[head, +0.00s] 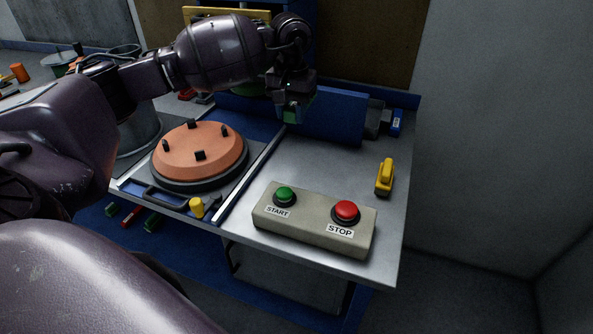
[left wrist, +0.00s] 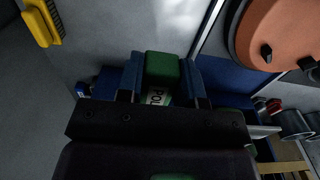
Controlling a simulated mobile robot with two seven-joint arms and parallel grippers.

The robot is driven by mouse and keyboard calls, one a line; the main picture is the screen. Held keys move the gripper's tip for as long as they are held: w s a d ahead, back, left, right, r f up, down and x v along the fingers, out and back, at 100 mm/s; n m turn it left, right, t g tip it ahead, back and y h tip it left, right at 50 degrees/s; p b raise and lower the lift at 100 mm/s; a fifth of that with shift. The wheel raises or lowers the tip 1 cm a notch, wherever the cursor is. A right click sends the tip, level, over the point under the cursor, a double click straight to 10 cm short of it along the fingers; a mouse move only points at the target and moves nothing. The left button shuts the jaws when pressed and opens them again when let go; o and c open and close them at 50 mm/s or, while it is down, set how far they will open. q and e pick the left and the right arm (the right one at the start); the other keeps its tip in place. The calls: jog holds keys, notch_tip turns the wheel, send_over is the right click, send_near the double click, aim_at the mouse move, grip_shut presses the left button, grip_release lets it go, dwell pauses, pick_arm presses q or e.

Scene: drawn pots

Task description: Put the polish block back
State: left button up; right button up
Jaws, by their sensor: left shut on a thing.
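The gripper hides most of the block in the head view. I cannot tell whether the block touches anything below. My right gripper is not in view.
An orange disc (head: 199,150) with black pegs sits left on the table (head: 315,165). A START/STOP box (head: 313,222) stands in front. A yellow brush (head: 385,177) lies right. Green and red blocks lie low at left, under the table edge. The table middle is clear.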

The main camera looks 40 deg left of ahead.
pick_arm(q)
send_over(292, 180)
notch_tip(292, 180, down, 14)
jog(key=shift+d+f, duration=0.1)
notch_tip(292, 180, down, 4)
jog(key=shift+r+p, duration=0.1)
jog(key=shift+p, duration=0.2)
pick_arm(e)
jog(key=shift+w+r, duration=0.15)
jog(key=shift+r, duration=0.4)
pick_arm(q)
jog(key=shift+f, duration=0.25)
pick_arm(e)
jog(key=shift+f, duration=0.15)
pick_arm(q)
jog(key=o, duration=1)
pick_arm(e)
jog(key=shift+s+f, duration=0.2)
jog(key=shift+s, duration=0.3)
